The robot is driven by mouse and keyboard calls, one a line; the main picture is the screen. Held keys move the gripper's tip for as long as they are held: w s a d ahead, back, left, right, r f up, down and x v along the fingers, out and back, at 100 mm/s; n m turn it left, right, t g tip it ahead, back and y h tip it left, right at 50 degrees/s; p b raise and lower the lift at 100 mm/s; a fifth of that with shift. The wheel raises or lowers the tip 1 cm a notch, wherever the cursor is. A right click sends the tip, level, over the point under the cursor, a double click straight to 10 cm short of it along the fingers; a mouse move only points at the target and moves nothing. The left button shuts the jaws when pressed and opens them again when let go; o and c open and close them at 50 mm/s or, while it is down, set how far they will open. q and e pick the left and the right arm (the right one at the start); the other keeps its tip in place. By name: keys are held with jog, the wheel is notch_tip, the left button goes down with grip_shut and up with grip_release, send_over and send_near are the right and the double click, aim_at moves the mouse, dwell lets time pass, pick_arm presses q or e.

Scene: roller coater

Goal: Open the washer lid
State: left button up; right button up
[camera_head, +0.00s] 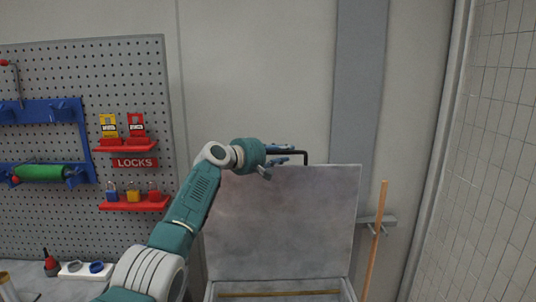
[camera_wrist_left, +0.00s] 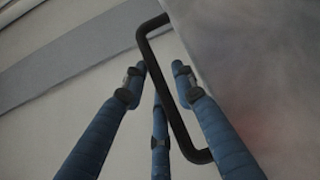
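The washer lid (camera_head: 285,220) is a large grey panel standing raised, near upright, at the back of the washer (camera_head: 349,292), whose top edge shows at the bottom of the head view. A black bar handle (camera_head: 306,156) is on the lid's top edge. My left gripper (camera_head: 288,154) is at this handle. In the left wrist view, the handle (camera_wrist_left: 165,98) passes between the blue fingers of my left gripper (camera_wrist_left: 158,72), which are spread with gaps visible. Whether any finger touches the bar is unclear. My right gripper is out of view.
A pegboard (camera_head: 85,90) with red lock shelves (camera_head: 133,204) and a green roll (camera_head: 40,173) stands at left. A wooden pole (camera_head: 376,235) leans by a grey wall bracket (camera_head: 385,221) right of the lid. A tiled wall (camera_head: 490,170) is at far right.

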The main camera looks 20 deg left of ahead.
pick_arm(q)
jog(key=v, duration=1.2)
jog(key=shift+w+f, duration=0.1)
jog(key=shift+w, duration=0.05)
